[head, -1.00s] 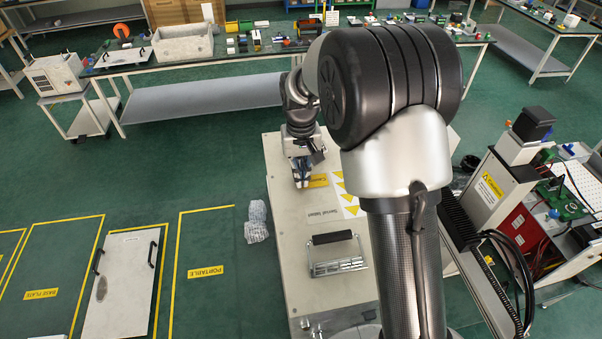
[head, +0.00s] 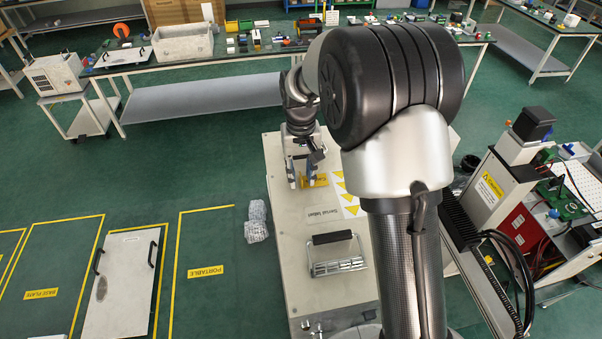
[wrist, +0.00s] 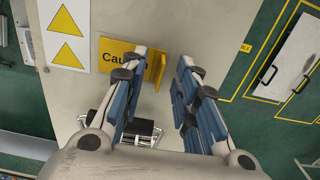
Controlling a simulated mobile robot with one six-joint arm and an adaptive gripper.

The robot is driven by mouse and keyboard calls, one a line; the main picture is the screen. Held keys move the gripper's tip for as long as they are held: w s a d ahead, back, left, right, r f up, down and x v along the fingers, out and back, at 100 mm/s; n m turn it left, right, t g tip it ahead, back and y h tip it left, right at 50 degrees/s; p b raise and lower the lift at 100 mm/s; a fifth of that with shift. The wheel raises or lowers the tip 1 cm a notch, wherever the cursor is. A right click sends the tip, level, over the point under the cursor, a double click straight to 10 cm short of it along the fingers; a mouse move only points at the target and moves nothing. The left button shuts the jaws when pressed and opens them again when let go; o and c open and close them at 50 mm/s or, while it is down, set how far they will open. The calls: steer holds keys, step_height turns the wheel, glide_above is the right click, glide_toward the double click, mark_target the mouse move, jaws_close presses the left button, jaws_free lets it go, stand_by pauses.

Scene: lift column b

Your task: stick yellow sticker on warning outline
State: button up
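My gripper (head: 303,172) is over the far part of the pale panel. In the wrist view its two blue-padded fingers (wrist: 168,65) are spread apart. The label also shows in the head view (head: 318,181). I cannot make out a separate warning outline.
The panel (head: 290,240) carries white squares with yellow triangles (head: 350,198), a "Serial label" strip (head: 324,213) and a dark-handled metal part (head: 337,255). Crumpled grey material (head: 256,222) lies left of the panel. A machine (head: 510,190) stands at right.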

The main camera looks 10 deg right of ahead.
step_height(320, 180, up, 12)
steer(key=shift+f, duration=0.15)
stand_by(0.6)
